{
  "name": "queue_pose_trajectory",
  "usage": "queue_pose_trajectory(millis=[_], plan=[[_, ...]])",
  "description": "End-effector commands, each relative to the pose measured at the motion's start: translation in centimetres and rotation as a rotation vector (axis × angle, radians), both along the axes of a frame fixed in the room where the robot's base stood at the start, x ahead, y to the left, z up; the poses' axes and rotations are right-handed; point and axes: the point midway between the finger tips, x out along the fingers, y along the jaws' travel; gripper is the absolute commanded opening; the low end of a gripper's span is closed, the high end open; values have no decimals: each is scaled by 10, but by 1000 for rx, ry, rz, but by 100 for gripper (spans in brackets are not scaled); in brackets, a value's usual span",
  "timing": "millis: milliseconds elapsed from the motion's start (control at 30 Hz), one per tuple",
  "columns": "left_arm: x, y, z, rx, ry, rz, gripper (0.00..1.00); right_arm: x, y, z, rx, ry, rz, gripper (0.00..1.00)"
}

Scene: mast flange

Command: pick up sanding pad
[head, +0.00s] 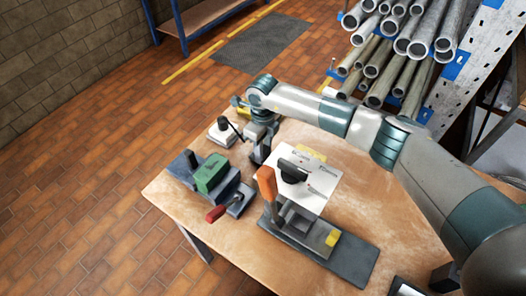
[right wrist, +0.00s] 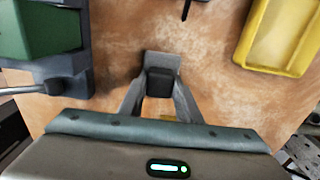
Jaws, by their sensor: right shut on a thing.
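My right gripper (head: 261,153) points down over the table, left of the white plate. In the right wrist view its two fingers (right wrist: 159,92) are closed on the sanding pad, a dark grey block (right wrist: 159,82) with a lighter grey flat part (right wrist: 162,61) beyond it. In the head view the pad is mostly hidden by the gripper. I cannot tell whether the pad touches the table. My left gripper is not in view.
A vise-like block with a green part (head: 212,172) and red handle (head: 215,214) stands left. A clamp with an orange handle (head: 267,190) and a white plate (head: 325,187) stand right. A yellow tray (right wrist: 283,30) is near. Metal pipes (head: 425,30) fill a rack behind.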

Motion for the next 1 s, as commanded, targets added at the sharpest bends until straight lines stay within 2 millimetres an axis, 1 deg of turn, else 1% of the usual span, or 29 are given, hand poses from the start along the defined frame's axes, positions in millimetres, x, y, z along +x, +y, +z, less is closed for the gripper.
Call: queue_pose_trajectory(millis=[167,400,600,767,1000], plan=[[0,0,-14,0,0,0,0,1,0,19,1,-4,3,9],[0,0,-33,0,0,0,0,1,0,59,2,-5,1,9],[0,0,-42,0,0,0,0,0,0,84,1,-3,1,9],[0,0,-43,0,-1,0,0,0,0,92,0,-1,0,9],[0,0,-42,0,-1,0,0,0,0,93,1,-1,0,9]])
